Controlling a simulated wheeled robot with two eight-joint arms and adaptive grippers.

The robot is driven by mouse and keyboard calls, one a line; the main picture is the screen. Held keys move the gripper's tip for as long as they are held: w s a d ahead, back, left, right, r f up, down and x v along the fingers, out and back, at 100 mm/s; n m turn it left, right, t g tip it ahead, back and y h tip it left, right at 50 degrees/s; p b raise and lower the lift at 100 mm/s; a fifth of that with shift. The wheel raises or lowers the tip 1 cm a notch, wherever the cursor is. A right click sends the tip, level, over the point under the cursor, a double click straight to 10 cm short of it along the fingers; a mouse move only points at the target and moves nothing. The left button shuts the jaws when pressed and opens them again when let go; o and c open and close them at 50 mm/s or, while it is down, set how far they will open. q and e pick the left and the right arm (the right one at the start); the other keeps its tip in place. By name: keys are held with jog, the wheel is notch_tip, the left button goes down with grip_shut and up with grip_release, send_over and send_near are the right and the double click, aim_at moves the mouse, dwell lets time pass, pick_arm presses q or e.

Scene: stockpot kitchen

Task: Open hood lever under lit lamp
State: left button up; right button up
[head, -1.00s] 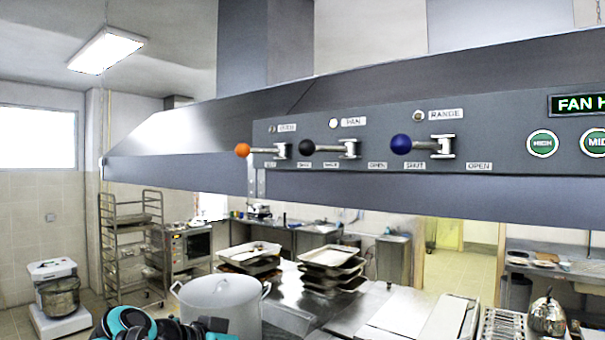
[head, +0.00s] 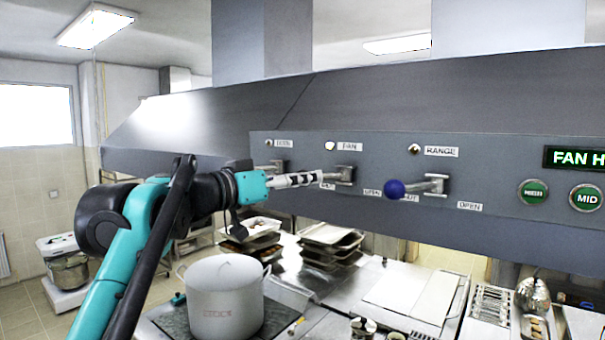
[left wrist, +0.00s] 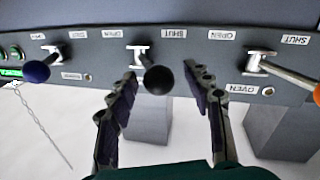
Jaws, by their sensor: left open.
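The grey hood panel carries a row of levers, each with a small lamp above it. The FAN lamp (head: 330,146) is bright white; the OVEN lamp (head: 281,143) and RANGE lamp (head: 415,149) look dark. The lever under FAN has a black knob (left wrist: 158,79), hidden behind my gripper in the head view; its bracket (head: 345,174) shows. My left gripper (head: 312,179) is open, its fingers on either side of the black knob in the left wrist view (left wrist: 165,88). Contact cannot be told. The blue-knobbed lever (head: 394,189) points left, towards SHUT. My right gripper is out of view.
An orange knob (left wrist: 317,95) is on the lever beside, its head view blocked by my arm. Green buttons (head: 585,197) and a FAN sign (head: 575,157) are at the right. Below stand a large pot (head: 222,300) and stacked trays (head: 328,240).

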pick_arm(q)
jog(key=shift+w+d, duration=0.25)
jog(key=shift+d, duration=0.15)
grip_shut()
